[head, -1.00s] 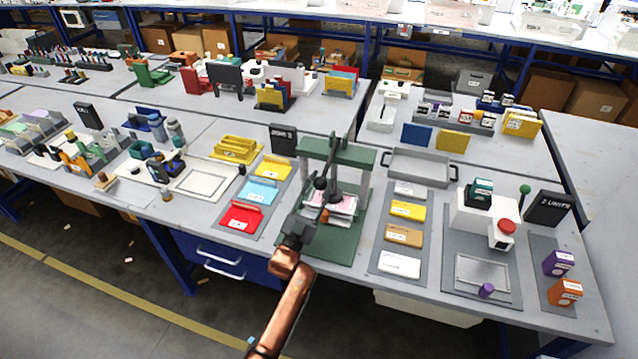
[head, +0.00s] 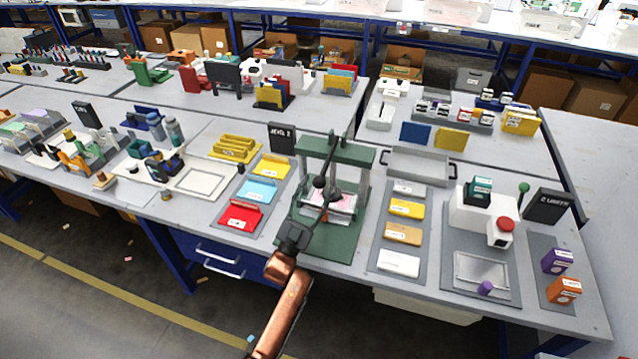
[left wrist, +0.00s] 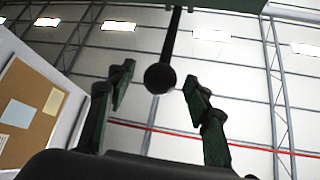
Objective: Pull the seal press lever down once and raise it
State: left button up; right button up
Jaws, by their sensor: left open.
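The seal press (head: 364,190) is a green frame on a green base at the front middle of the table in the head view. Its dark lever comes toward me and ends in a black ball knob (head: 320,182). My left gripper (head: 304,212) is open just in front of the press, low before the knob. In the left wrist view the knob (left wrist: 160,78) hangs on its dark rod between the two open fingertips (left wrist: 158,90), with gaps on both sides. Whether it lies between or beyond them in depth I cannot tell. A whitish-pink sheet (head: 343,203) lies in the press. My right gripper is out of view.
Red, blue and yellow folders (head: 240,216) lie left of the press. A grey board with several cards (head: 405,208) lies to its right. A dark sign (head: 282,138) stands behind left, and a grey tray (head: 420,165) behind right.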

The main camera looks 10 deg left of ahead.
pick_arm(q)
jog(key=v, duration=0.9)
jog(key=shift+s+f, duration=0.25)
jog(key=shift+f, duration=0.05)
jog(key=shift+a, duration=0.2)
